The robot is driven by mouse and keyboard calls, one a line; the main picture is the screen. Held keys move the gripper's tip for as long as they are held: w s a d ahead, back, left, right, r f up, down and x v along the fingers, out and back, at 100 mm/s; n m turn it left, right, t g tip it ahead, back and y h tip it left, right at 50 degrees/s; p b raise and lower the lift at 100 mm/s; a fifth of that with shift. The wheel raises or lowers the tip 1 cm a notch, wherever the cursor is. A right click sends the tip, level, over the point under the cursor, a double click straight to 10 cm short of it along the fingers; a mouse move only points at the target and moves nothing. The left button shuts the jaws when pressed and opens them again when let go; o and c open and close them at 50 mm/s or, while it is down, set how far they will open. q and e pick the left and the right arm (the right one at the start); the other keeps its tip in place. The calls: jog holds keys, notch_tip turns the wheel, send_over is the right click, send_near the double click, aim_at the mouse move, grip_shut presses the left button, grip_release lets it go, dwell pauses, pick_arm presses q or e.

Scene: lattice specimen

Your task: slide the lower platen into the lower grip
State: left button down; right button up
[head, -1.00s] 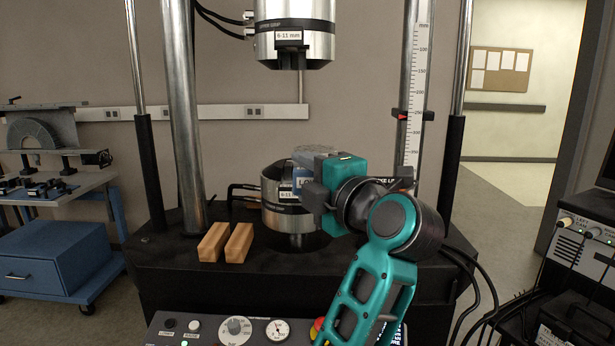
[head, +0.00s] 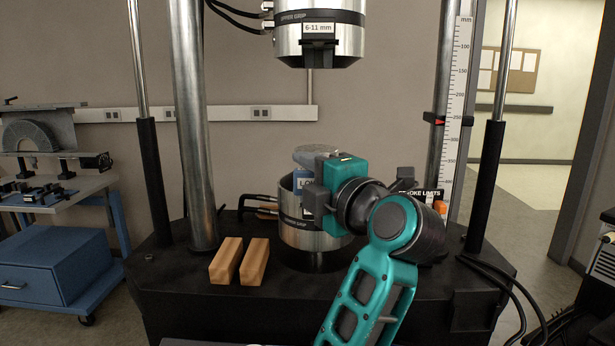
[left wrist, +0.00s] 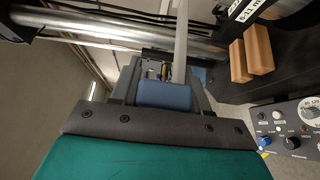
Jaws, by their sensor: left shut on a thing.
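My left gripper (head: 318,195) is shut on the lower platen, whose blue part (head: 300,182) carries a partly hidden label. The platen's grey top (head: 315,153) shows above the fingers. In the left wrist view, the blue part (left wrist: 165,96) sits between the fingers, with a thin grey edge (left wrist: 181,40) beyond it. The lower grip (head: 305,238) is a silver cylinder with a dark band, directly below and behind the gripper in the head view. The gripper hides its upper right side and its opening, so I cannot tell whether the platen touches it. My right gripper is not in view.
The upper grip (head: 318,40) hangs above with a clear gap. Two wooden blocks (head: 240,262) stand left of the lower grip on the black base (head: 190,305). Steel columns (head: 190,130) flank the grips.

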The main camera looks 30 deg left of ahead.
pick_arm(q)
notch_tip(320, 180, down, 6)
jog(key=b, duration=0.4)
jog(key=shift+f, duration=0.2)
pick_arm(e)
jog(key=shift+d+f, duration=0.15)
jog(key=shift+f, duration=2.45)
pick_arm(q)
jog(key=shift+w+a, duration=0.35)
jog(key=shift+w, duration=0.3)
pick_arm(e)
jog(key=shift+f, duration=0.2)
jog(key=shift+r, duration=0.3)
pick_arm(q)
jog(key=shift+r, duration=0.1)
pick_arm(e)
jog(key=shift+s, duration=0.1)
